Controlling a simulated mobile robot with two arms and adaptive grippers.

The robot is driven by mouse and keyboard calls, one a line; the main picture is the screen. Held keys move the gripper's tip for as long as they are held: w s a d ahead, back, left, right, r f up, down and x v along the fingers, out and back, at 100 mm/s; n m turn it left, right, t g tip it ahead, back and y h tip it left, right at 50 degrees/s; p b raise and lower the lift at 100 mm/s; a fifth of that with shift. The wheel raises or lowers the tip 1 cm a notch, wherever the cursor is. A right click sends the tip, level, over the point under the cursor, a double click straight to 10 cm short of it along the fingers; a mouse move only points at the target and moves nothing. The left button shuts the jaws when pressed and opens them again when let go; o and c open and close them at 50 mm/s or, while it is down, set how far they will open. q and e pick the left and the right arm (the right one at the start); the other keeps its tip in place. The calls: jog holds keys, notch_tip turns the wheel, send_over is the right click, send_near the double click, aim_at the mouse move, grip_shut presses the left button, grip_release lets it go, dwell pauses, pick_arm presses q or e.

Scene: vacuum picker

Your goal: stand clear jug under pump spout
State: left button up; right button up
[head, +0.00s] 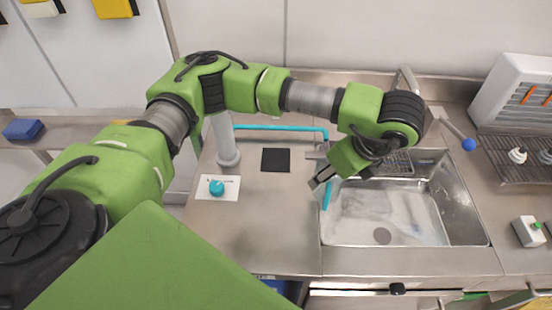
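My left gripper (322,184) reaches in from the left and points down at the left edge of the sink. Its fingers are small and partly hidden by its own wrist, so I cannot tell whether they are open or shut. A short cyan strip (327,196) shows just below it; I cannot tell whether it is a handle or whether the gripper touches it. I cannot make out the clear jug for certain. The pump's cyan pipe (280,128) runs right from a grey post (226,148) to a short bent spout end. My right gripper is not in view.
A black square pad (276,160) lies bare on the steel counter (260,215). A cyan knob (216,187) sits on a white plate left of it.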

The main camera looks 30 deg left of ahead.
pick_arm(q)
jog(key=shift+w+n, duration=0.15)
jog(key=shift+n, duration=0.35)
jog(key=shift+w+a+r, duration=0.1)
jog(key=shift+a, duration=0.05)
jog(key=shift+g, duration=0.3)
jog(key=w+a+f+p, duration=0.1)
jog(key=a+p, duration=0.2)
jog(key=a, duration=0.2)
jog(key=w+a+f+p, duration=0.1)
jog(key=a+p, duration=0.2)
jog(key=a, duration=0.3)
jog(key=w+a+f+p, duration=0.1)
jog(key=w+a+p, duration=0.1)
jog(key=a, duration=0.4)
jog(key=shift+a+f+p, duration=0.1)
jog(key=shift+p, duration=0.3)
jog(key=shift+f, duration=0.25)
jog(key=shift+n, duration=0.3)
jog(key=o, duration=1.1)
